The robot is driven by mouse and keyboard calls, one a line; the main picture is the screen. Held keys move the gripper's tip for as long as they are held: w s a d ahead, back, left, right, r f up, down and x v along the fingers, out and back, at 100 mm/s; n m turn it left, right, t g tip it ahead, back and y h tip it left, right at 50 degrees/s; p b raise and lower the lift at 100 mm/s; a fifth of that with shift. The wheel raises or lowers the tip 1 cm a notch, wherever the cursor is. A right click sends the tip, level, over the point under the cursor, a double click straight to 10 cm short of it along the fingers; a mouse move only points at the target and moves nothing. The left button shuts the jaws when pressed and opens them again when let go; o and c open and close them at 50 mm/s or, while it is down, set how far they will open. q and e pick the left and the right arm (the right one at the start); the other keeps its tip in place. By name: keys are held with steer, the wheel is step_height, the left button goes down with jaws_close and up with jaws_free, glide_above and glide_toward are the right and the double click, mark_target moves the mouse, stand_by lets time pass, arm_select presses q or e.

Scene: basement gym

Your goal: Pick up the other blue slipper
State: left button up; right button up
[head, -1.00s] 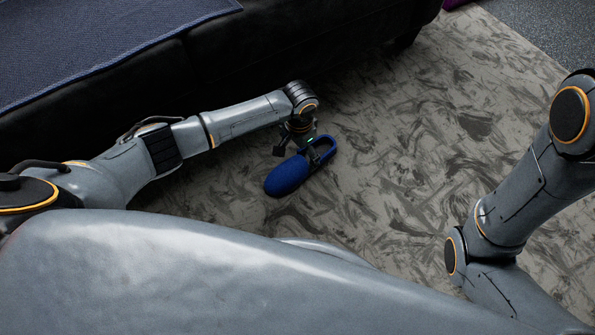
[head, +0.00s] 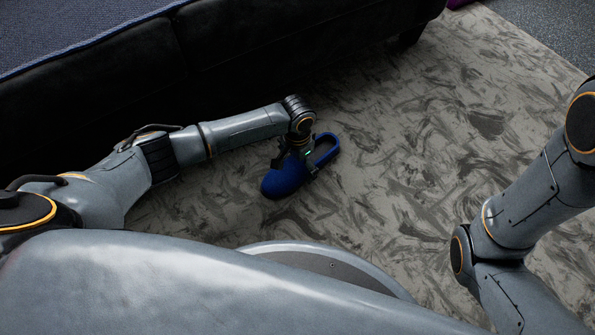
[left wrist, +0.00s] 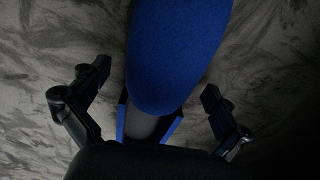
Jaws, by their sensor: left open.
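One blue slipper (head: 284,179) lies on the patterned rug, its closed toe toward the lower left and its open heel loop toward the upper right. My left gripper (head: 297,165) is over the middle of the slipper, with its fingers pointing down. In the left wrist view the slipper (left wrist: 175,60) runs between the two spread fingers of the left gripper (left wrist: 158,105). Gaps show between the fingers and the slipper's sides. My right arm shows at the right, but its gripper is out of view. No second slipper is in view.
A dark sofa (head: 240,40) with a blue knitted cover (head: 70,25) stands along the back left, close behind my left arm. The grey rug (head: 410,140) is clear to the right of the slipper. A purple thing (head: 456,3) shows at the top edge.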

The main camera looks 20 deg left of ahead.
arm_select(q)
steer(key=c, duration=1.2)
steer(key=shift+c, duration=0.3)
steer(key=shift+r, duration=0.2)
